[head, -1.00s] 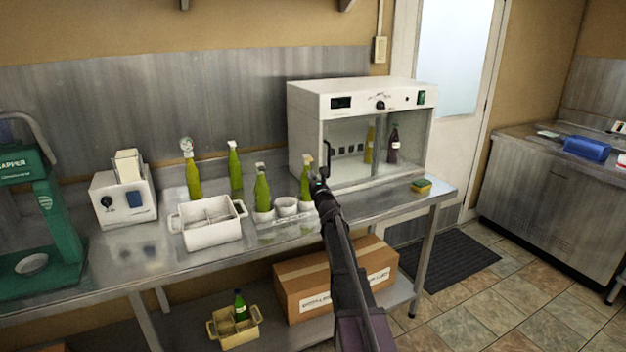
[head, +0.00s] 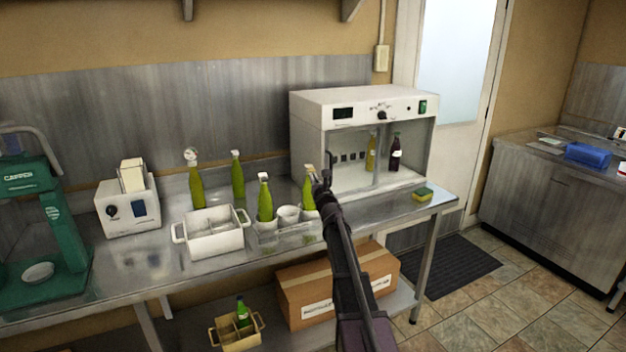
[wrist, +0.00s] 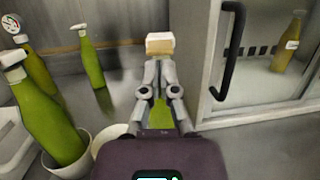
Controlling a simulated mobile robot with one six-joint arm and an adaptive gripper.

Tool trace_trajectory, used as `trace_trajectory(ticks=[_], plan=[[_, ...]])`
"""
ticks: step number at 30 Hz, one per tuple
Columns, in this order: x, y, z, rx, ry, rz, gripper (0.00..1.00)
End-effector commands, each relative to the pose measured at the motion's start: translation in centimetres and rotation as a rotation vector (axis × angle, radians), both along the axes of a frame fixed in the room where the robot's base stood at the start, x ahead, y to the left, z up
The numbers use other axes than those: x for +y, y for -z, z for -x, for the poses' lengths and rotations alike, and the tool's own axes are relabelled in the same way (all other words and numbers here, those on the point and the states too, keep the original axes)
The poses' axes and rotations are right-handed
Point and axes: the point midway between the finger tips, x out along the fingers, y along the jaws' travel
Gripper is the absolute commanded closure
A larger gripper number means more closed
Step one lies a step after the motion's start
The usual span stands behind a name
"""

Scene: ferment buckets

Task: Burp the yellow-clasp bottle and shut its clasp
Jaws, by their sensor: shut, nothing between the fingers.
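The yellow-clasp bottle (head: 308,190) is a green bottle with a pale yellowish top, upright in the right end of a white cup holder (head: 283,235). In the wrist view its tan and white top (wrist: 160,43) shows just past the fingertips, and a bit of green (wrist: 160,114) shows between the finger links. My gripper (head: 319,181) is at this bottle's neck, on its right side in the head view. In the wrist view the fingertips (wrist: 159,68) are close together with nothing held. I cannot tell whether they touch the top or whether the clasp is closed.
Another green bottle (head: 265,203) stands in the holder's left cup, with an empty middle cup (head: 289,212). Two green bottles, one with a gauge (head: 191,156), stand behind a white divided crate (head: 214,246). A white cabinet (head: 350,105) with a dark handle (wrist: 229,50) is close right. A sponge (head: 422,194) lies farther right.

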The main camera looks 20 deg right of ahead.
Motion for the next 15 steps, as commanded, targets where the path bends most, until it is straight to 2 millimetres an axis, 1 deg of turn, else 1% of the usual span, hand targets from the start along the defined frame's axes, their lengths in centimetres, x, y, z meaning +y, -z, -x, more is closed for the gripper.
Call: trace_trajectory(ticks=[15], plan=[[0.01,-0.64,0.09,0.0,0.0,0.0,1.0]])
